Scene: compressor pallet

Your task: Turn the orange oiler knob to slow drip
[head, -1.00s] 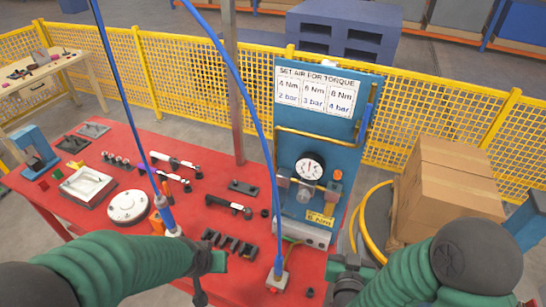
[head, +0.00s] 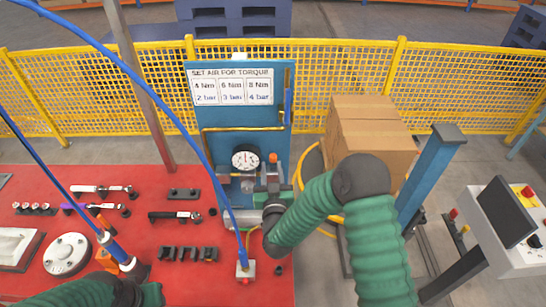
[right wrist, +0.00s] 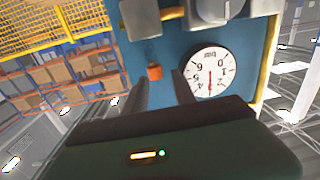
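The small orange knob (head: 272,158) is on the blue panel (head: 228,133), just right of the round pressure gauge (head: 245,158). In the right wrist view, where the scene is upside down, the orange knob (right wrist: 155,72) shows in the gap between the two fingertips of my right gripper (right wrist: 160,82). The fingers are apart and point at the panel; I cannot tell how far they are from the knob. In the head view my right gripper (head: 272,180) is just below the knob. My left gripper (head: 130,290) is low over the red table, its fingers unclear.
The red table (head: 180,270) holds several tools, sockets and a round white disc (head: 66,254). A blue hose (head: 165,100) hangs in front of the panel.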

